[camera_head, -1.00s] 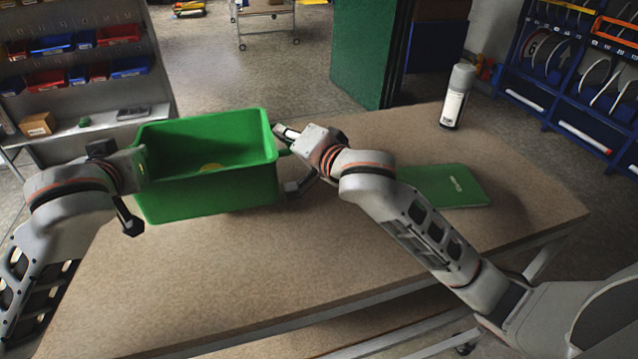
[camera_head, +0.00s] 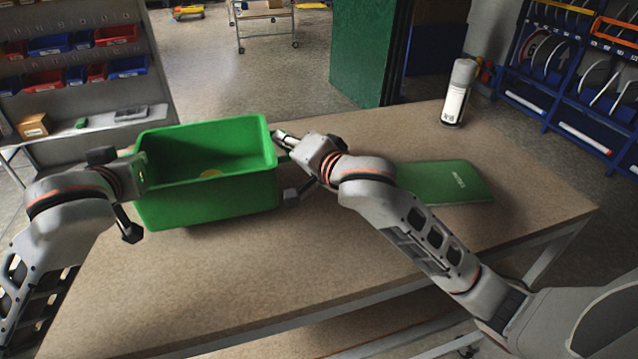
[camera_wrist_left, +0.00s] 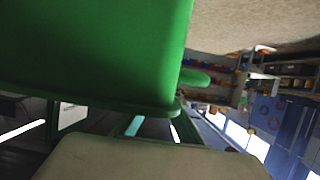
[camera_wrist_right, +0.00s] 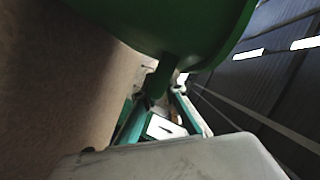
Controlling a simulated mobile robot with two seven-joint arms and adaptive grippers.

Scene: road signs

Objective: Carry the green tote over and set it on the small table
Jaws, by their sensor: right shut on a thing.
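The green tote (camera_head: 215,200) is upright at the left of the large brown table, with a small yellow thing (camera_head: 210,173) inside. My right gripper (camera_head: 289,166) is shut on the tote's right end. My left gripper (camera_head: 118,192) is at the tote's left end; the tote and wrist hide its grip. Both wrist views show the green tote wall close up, in the left one (camera_wrist_left: 100,50) and the right one (camera_wrist_right: 190,25). I cannot tell whether the tote touches the table. A small wheeled table (camera_head: 266,14) stands at the back, cut off by the top edge.
The large table (camera_head: 330,260) also holds a flat green case (camera_head: 445,183) and a white spray can (camera_head: 456,95). A shelf with bins (camera_head: 85,60) stands at left, a blue rack (camera_head: 570,90) at right. A green panel (camera_head: 362,50) stands behind. Floor shows between shelf and panel.

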